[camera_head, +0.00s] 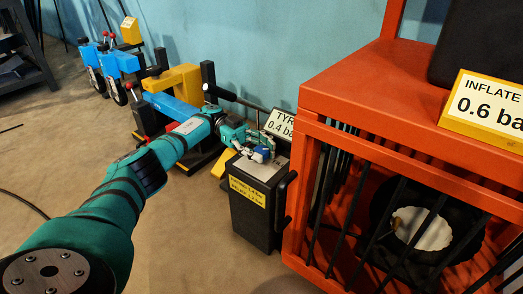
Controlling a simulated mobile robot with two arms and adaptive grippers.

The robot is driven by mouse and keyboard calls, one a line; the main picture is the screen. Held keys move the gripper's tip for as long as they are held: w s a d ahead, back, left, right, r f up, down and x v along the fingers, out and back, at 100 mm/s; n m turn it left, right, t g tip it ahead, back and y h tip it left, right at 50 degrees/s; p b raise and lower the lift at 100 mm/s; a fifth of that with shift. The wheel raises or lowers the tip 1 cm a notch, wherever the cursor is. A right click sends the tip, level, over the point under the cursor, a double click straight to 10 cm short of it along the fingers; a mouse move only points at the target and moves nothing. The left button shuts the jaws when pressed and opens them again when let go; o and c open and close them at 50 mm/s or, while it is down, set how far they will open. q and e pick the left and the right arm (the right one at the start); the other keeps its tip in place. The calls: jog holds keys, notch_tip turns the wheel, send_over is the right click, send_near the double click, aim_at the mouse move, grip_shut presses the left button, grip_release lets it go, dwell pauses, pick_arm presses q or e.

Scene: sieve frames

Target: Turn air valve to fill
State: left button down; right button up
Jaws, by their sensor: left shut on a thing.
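My left arm reaches in from the lower left. Its gripper (261,145) is over the top of a dark box (254,220) with a yellow label. The gripper is shut on a small blue part on the box's top, which looks like the air valve (263,152). The fingers partly hide the valve, and its setting cannot be read. My right gripper is not in view.
A "TYR... 0.4 ba" sign (282,123) stands behind the box. An orange cage (365,85) with black bars holds a wheel at right and bears an "INFLATE 0.6 ba" sign (488,108). Blue and yellow equipment (178,82) stands along the wall. Open floor lies in front.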

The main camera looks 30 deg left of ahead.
pick_arm(q)
jog(key=c, duration=0.9)
grip_release()
jog(key=shift+o, duration=0.2)
